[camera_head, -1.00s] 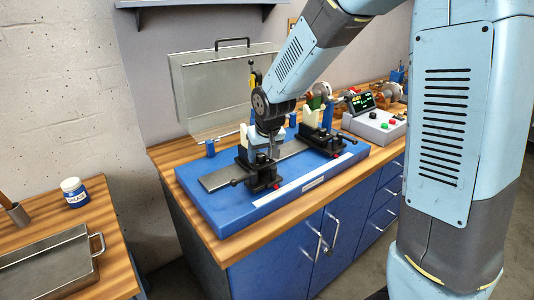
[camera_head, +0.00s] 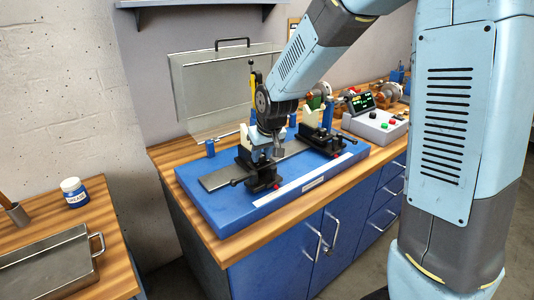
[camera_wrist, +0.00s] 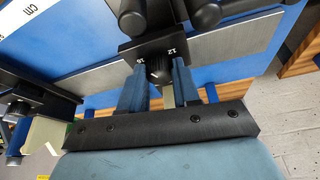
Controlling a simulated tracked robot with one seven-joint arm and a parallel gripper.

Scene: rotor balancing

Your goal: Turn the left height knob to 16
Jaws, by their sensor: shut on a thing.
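The left height knob (camera_wrist: 159,73) is a small dark ribbed knob on the black left pedestal (camera_head: 262,180). In the wrist view it sits between the two blue-grey fingers of my gripper (camera_wrist: 161,68), which is shut on it. White numerals 16 and 12 show on the black face beside the knob, 16 to the left and 12 to the right. The knob's pointer mark cannot be made out. In the head view my gripper (camera_head: 270,152) comes down onto the left pedestal and hides the knob.
The pedestal stands on a steel rail over a blue base (camera_head: 215,218) on the wooden bench. A second black pedestal (camera_head: 322,138) stands to the right. A grey control box (camera_head: 375,122) with a display is farther right. A steel cover (camera_head: 222,85) stands behind.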

